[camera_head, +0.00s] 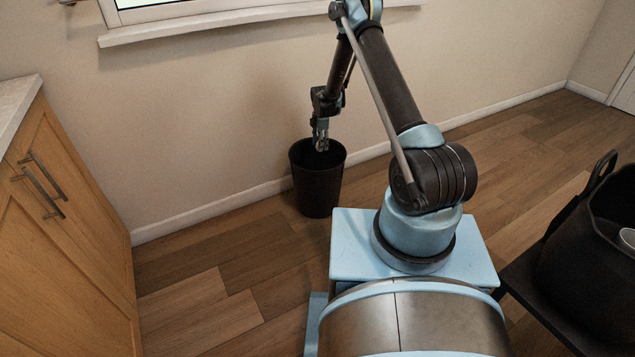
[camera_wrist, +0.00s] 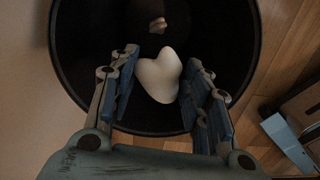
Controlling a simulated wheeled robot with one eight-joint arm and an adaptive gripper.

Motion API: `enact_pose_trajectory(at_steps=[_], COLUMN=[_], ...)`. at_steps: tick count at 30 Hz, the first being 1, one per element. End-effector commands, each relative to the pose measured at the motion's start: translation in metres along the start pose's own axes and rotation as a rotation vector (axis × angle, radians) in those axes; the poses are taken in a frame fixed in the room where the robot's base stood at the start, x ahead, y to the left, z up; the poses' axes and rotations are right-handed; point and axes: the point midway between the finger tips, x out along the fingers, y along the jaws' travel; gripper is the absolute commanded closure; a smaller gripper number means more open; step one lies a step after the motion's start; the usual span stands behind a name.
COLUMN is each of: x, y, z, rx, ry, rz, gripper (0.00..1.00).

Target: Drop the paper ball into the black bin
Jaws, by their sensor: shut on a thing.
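The black bin (camera_head: 318,188) stands upright on the floor against the wall, and its open mouth fills much of the wrist view (camera_wrist: 75,45). My gripper (camera_head: 321,144) points down over the bin's mouth. Its fingers (camera_wrist: 165,82) are shut on the white paper ball (camera_wrist: 158,76), which sits between them above the bin's dark inside. In the head view the ball is too small and too covered by the fingers to make out well.
A small pale crumpled piece (camera_wrist: 157,25) lies inside the bin. A wooden cabinet (camera_head: 65,220) stands on the left. A large black pot-like container (camera_head: 590,265) is at the right edge. The wooden floor (camera_head: 225,255) between the cabinet and bin is clear.

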Motion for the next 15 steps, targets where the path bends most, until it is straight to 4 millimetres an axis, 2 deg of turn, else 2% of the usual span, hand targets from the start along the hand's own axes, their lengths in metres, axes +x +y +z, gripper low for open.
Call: enact_pose_trajectory(at_steps=[6, 15], x=[0.021, 0.031], y=[0.000, 0.000], z=[0.000, 0.000], rx=[0.001, 0.002], ry=[0.000, 0.000], rz=[0.000, 0.000], gripper=[0.66, 0.66])
